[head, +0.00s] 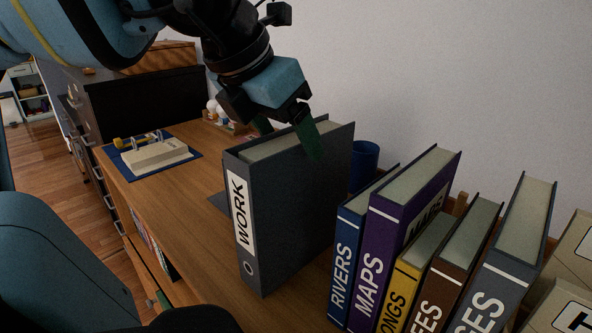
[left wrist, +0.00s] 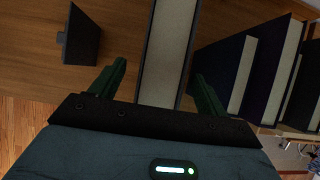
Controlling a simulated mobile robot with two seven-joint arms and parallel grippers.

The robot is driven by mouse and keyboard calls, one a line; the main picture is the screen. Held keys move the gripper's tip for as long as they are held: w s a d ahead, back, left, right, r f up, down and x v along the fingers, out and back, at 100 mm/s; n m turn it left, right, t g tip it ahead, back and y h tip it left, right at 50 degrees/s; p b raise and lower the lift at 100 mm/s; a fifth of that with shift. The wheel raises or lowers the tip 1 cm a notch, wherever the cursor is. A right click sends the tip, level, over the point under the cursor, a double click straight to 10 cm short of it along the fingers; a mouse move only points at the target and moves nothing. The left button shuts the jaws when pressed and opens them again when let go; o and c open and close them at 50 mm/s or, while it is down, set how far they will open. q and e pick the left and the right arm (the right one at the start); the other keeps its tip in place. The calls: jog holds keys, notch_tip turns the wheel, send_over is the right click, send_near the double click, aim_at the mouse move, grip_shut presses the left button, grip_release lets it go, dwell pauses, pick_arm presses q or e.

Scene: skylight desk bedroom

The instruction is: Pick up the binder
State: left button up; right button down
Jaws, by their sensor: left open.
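The binder (head: 290,205) is dark grey with a white WORK label on its spine and stands upright on the wooden desk. My left gripper (head: 290,143) is open at its top edge, with one green finger in front of the right cover and the other on the far left side, partly hidden by the binder. In the left wrist view the pale top of the binder (left wrist: 168,50) lies between the two fingers of the gripper (left wrist: 161,72), with gaps visible on both sides. My right gripper is not in view.
A row of books starts close to the binder's right, with the blue RIVERS book (head: 352,235) nearest. A blue cup (head: 364,163) stands behind. A blue mat (head: 190,178) with a cream object lies on the left. Bare desk (head: 185,225) shows left of the binder.

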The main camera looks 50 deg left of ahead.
aim_at(296, 203)
pick_arm(q)
jog(key=shift+x, duration=2.05)
jog(key=shift+d+f, duration=0.1)
grip_shut()
